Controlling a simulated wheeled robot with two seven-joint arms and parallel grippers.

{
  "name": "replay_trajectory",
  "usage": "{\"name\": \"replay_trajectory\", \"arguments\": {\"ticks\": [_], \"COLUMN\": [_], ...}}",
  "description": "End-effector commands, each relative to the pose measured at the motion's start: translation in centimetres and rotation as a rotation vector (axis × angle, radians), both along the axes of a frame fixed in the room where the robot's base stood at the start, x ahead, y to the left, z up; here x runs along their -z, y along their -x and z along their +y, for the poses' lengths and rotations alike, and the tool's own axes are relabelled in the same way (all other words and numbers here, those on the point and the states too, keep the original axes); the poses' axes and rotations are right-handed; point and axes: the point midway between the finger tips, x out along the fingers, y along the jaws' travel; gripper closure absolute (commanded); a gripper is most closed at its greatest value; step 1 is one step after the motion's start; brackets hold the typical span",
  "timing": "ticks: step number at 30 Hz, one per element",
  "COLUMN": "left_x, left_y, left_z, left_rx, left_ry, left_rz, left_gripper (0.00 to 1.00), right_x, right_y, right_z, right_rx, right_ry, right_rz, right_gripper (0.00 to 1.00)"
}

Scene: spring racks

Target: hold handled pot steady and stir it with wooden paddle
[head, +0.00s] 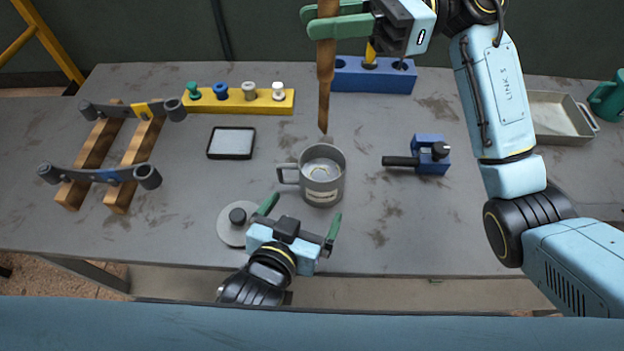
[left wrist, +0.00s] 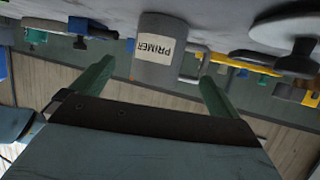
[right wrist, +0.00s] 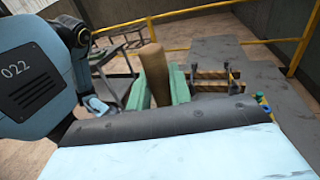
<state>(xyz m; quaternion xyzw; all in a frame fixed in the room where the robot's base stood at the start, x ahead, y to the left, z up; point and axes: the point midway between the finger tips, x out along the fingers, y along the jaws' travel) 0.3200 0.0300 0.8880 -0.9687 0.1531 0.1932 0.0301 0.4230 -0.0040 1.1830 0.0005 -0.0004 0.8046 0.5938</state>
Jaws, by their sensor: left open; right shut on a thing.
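The handled pot (head: 323,188) is a grey metal can with a side handle, upright on the table. Its label reads PRIMER in the left wrist view (left wrist: 158,68). My left gripper (head: 304,217) is open, in front of the pot on its near side; in the left wrist view its fingers are spread with the pot beyond and between them. My right gripper (head: 338,22) is shut on the wooden paddle (head: 325,85) and holds it upright, its tip above and behind the pot. The paddle's upper end also shows in the right wrist view (right wrist: 154,72).
A round grey lid (head: 230,228) with a dark knob lies left of my left gripper. A blue block (head: 375,80), a blue clamp tool (head: 430,160), a yellow rack (head: 240,105), a black-framed pad (head: 231,143) and a wooden spring rack (head: 132,160) stand around. A metal tray (head: 558,125) is right.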

Motion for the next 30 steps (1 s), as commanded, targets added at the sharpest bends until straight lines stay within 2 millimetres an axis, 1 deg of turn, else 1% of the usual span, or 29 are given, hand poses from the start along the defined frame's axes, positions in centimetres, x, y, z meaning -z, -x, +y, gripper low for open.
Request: {"name": "replay_trajectory", "arguments": {"ticks": [1,6,12,18,26,30], "left_x": [0.4,1.6,2.7,3.1,3.2,3.2], "left_y": [-1.0,-3.9,-6.3,-7.3,-7.4,-7.3], "left_z": [-0.3,-1.3,-2.1,-2.4,-2.4,-2.4], "left_rx": [0.0,0.0,0.0,0.001,0.0,0.0], "left_ry": [0.0,0.0,-0.001,0.001,0.0,0.0], "left_rz": [-0.002,-0.003,-0.001,-0.001,-0.001,-0.001], "left_gripper": [0.0,0.0,0.0,0.0,0.0,0.17], "right_x": [0.0,0.0,0.0,0.0,0.0,0.0], "right_y": [0.0,0.0,0.0,0.0,0.0,0.0], "right_z": [0.0,0.0,0.0,0.0,0.0,0.0], "right_rx": [0.0,0.0,0.0,0.0,0.0,0.0], "right_ry": [0.0,0.0,0.0,0.0,0.0,0.0], "right_rz": [0.0,0.0,0.0,0.0,0.0,0.0], "right_gripper": [1.0,1.0,1.0,1.0,1.0,1.0]}}
